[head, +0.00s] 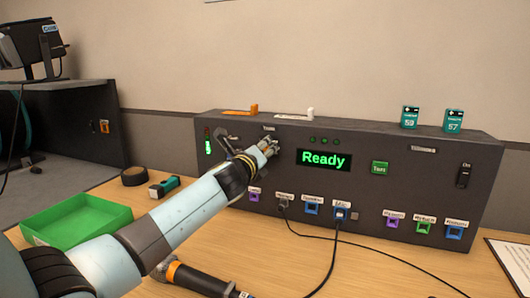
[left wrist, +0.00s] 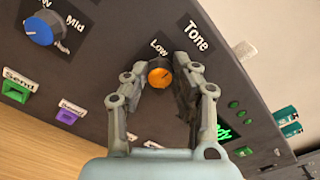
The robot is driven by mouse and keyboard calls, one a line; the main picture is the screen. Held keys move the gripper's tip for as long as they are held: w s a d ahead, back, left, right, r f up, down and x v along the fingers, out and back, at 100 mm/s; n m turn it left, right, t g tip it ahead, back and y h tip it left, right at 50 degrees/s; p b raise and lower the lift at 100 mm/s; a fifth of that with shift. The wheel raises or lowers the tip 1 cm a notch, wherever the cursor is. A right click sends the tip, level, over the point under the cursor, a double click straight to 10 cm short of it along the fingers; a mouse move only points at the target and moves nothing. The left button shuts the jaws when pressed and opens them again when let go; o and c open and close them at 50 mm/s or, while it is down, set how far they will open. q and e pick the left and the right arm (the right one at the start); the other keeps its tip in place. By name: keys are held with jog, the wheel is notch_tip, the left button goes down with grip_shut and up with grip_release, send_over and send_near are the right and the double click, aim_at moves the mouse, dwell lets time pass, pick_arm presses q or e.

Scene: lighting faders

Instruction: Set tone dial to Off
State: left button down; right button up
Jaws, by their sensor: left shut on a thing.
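The tone dial (left wrist: 158,76) is a small orange knob on the dark front of the console (head: 450,185). In the left wrist view, "Tone" is lettered up and right of it, and "Low" shows close beside it. An "Off" mark is not visible, and the knob's pointer is too small to read. My left gripper (head: 268,147) is at the console's upper front, left of the display, and hides the dial in the head view. In the left wrist view its fingers (left wrist: 162,70) are on either side of the knob, shut on it. My right gripper is not in view.
A green "Ready" display (head: 324,160) and green button (head: 379,168) are right of the dial. A blue dial (left wrist: 38,31) is nearby. Cables hang from the lower sockets. A green tray (head: 75,222), a tape roll (head: 134,176) and a microphone (head: 200,280) lie on the table.

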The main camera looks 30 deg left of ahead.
pick_arm(q)
jog(key=n+b, duration=0.1)
jog(key=n, duration=0.2)
jog(key=shift+f+n, duration=0.15)
jog(key=shift+n, duration=0.25)
jog(key=shift+f+n+b, duration=0.2)
jog(key=shift+n+b, duration=2)
jog(key=shift+n, duration=3.7)
jog(key=shift+f+n+b, duration=0.15)
jog(key=shift+n+b, duration=2.05)
jog(key=shift+n, duration=3.7)
jog(key=c, duration=1.3)
grip_release()
jog(key=shift+o, duration=1.1)
jog(key=shift+r, duration=0.15)
